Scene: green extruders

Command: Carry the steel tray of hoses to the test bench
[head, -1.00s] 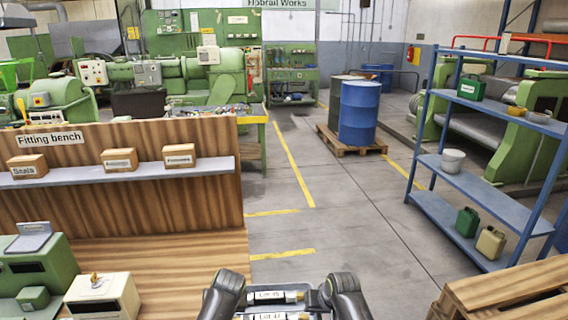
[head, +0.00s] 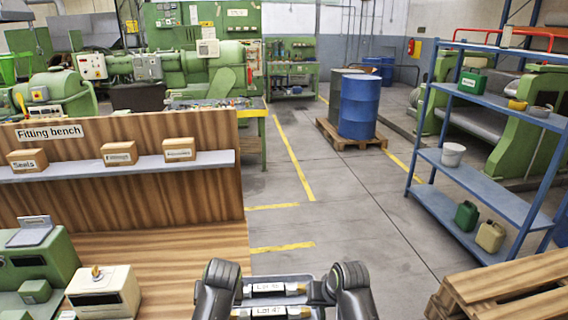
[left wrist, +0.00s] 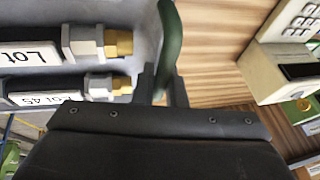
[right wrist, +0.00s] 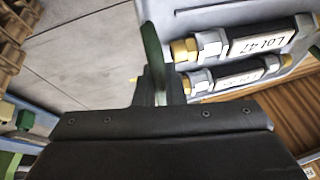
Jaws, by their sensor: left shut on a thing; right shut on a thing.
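The grey steel tray (head: 270,279) shows at the bottom centre of the head view, between my two arms. Hoses with metal ends and brass tips lie in it, labelled Lot 45 (head: 268,288) and Lot 47 (head: 268,311). My left gripper (left wrist: 165,88) is shut on a green handle (left wrist: 171,35) at the tray's side. My right gripper (right wrist: 155,85) is shut on a matching green handle (right wrist: 152,45) at the other side. The tray's near part is cut off by the head view's edge. No test bench is identifiable by a label.
The fitting bench (head: 150,250) with boxes stands at left. A blue shelf rack (head: 475,183) and wooden pallets (head: 510,290) stand at right. Blue and dark drums (head: 358,108) sit on a pallet ahead. Grey floor with yellow lines is clear between them.

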